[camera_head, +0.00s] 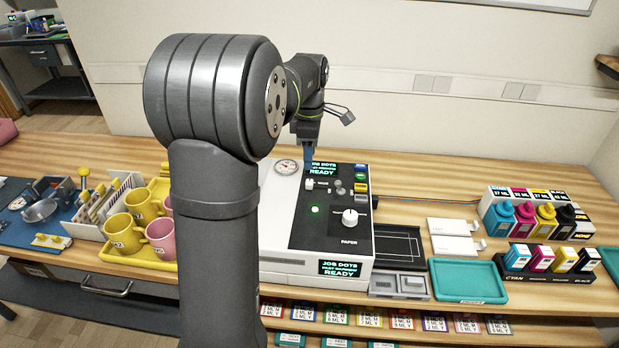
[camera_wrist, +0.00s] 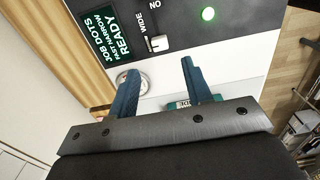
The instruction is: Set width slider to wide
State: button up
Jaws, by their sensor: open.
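The white-and-black press (camera_head: 302,235) stands in the middle of the table. A small white slider knob (camera_head: 310,183) sits on its black panel near the back; it also shows in the wrist view (camera_wrist: 158,42), beside print reading "WIDE". The press's back display (camera_head: 323,169) reads job dots, narrow and ready; it shows more clearly in the wrist view (camera_wrist: 108,35). My gripper (camera_head: 309,154) is above the back of the press. In the wrist view my gripper (camera_wrist: 157,68) has its two blue fingers apart, nothing between the tips, with the knob beyond them.
A round gauge (camera_head: 286,167) lies close to my gripper. A larger white knob (camera_head: 350,217) and a green light (camera_head: 315,209) are on the panel. Mugs on a yellow tray (camera_head: 152,262) stand left, ink bottles (camera_head: 545,215) right. My arm hides part of the table.

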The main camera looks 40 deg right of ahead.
aim_at(310, 182)
notch_tip(310, 182, down, 8)
jog(key=shift+f, duration=0.2)
